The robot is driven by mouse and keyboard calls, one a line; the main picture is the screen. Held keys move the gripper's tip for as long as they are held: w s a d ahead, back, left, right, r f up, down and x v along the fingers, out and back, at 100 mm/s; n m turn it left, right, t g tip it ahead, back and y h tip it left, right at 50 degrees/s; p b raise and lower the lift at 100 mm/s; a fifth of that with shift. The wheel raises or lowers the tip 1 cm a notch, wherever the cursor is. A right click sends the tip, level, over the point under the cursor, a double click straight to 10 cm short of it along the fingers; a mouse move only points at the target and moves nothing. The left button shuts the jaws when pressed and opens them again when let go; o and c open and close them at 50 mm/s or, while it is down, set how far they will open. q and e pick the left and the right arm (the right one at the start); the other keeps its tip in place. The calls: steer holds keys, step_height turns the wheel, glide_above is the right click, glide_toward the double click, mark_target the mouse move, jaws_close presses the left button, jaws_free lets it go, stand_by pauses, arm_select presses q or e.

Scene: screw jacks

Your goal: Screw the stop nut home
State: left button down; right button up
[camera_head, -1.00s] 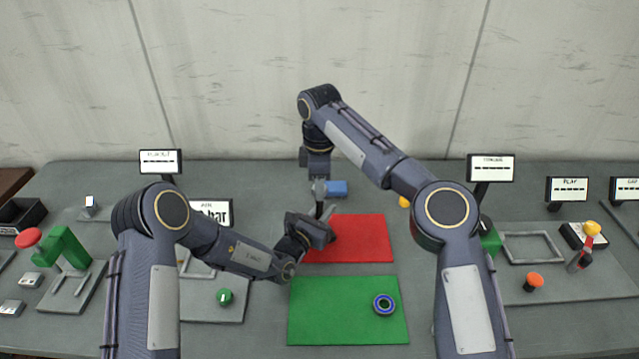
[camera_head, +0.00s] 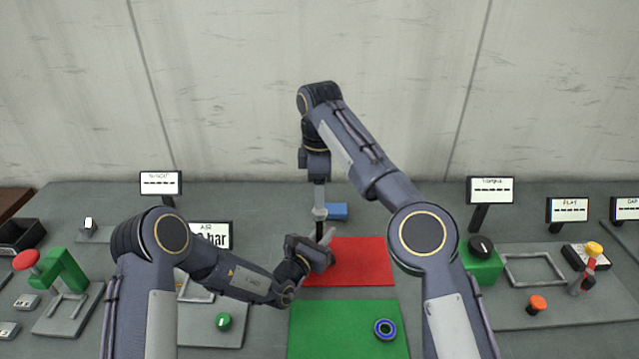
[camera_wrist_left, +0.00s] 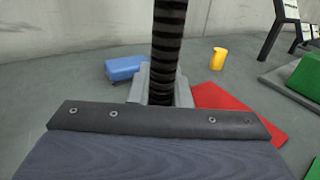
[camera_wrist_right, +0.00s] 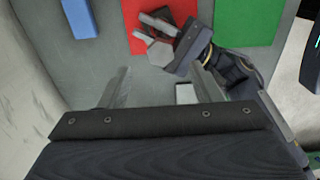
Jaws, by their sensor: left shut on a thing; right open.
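A black threaded spindle (camera_wrist_left: 168,45) stands upright in the left wrist view. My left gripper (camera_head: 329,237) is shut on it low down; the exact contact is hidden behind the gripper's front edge. A grey hexagonal piece (camera_wrist_right: 160,53) shows at my left gripper's fingers (camera_wrist_right: 150,37) in the right wrist view. I cannot tell whether it is the stop nut. My right gripper (camera_head: 320,214) points down above my left gripper. Its fingers (camera_wrist_right: 157,85) are wide apart with nothing between them.
A red mat (camera_head: 365,265) lies beyond the green mat. A blue block (camera_head: 338,211) is behind the grippers, and a yellow cylinder (camera_wrist_left: 217,58) stands farther off. A green box with a black knob (camera_head: 482,262) stands right; a green bracket with a red knob (camera_head: 60,272) stands left.

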mark_target(317, 241)
steer(key=shift+r, duration=0.95)
arm_select(q)
steer(key=c, duration=1.3)
jaws_free()
steer(key=shift+o, duration=0.2)
steer(key=b+v, duration=0.1)
steer(key=v, duration=0.5)
steer(key=shift+s+a+b, duration=0.25)
steer(key=shift+b, duration=0.15)
arm_select(e)
steer(key=shift+f, duration=0.95)
arm_select(q)
steer(key=shift+s+a, duration=0.3)
steer(key=shift+s, duration=0.2)
